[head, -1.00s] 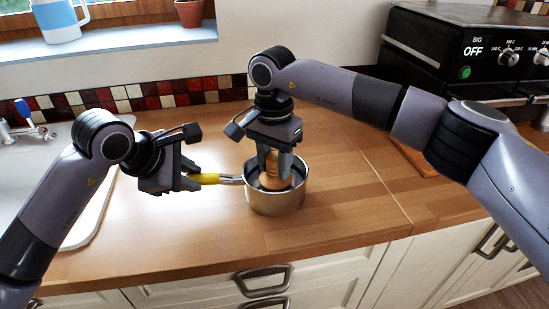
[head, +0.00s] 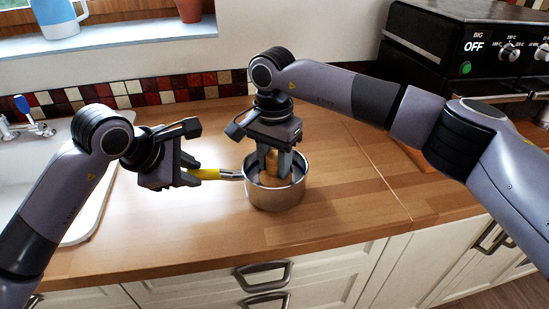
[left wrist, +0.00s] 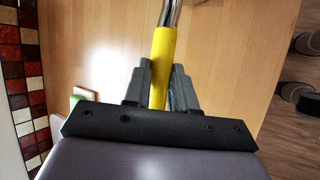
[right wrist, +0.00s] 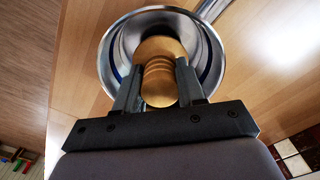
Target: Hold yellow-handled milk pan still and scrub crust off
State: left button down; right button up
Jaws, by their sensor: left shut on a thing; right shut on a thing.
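The steel milk pan (head: 275,195) stands upright on the wooden counter. Its yellow handle (head: 204,174) points left, and it also shows in the left wrist view (left wrist: 162,65). My left gripper (head: 192,174) is shut on this handle. My right gripper (head: 278,172) reaches down into the pan from above. It is shut on a round wooden scrubber grip (right wrist: 160,75) with ringed grooves, which sits inside the pan's rim. The scrubber's lower end and the crust on the pan floor are hidden by the grip, fingers and pan wall.
The white sink (head: 70,200) with a tap (head: 25,125) lies to the left. A black stove (head: 465,50) stands at the back right. A windowsill (head: 110,42) holds a blue jug (head: 60,18) and a plant pot (head: 190,10). The counter (head: 345,205) right of the pan is clear.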

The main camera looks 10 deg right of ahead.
aim_at(255, 168)
jog(key=shift+f, duration=0.5)
jog(key=shift+s+a+r, duration=0.1)
jog(key=shift+a, duration=1.65)
jog(key=shift+s+a, duration=0.1)
jog(key=shift+a, duration=0.15)
jog(key=shift+d, duration=1.95)
jog(key=shift+w+r, duration=0.2)
jog(key=shift+r, duration=2.8)
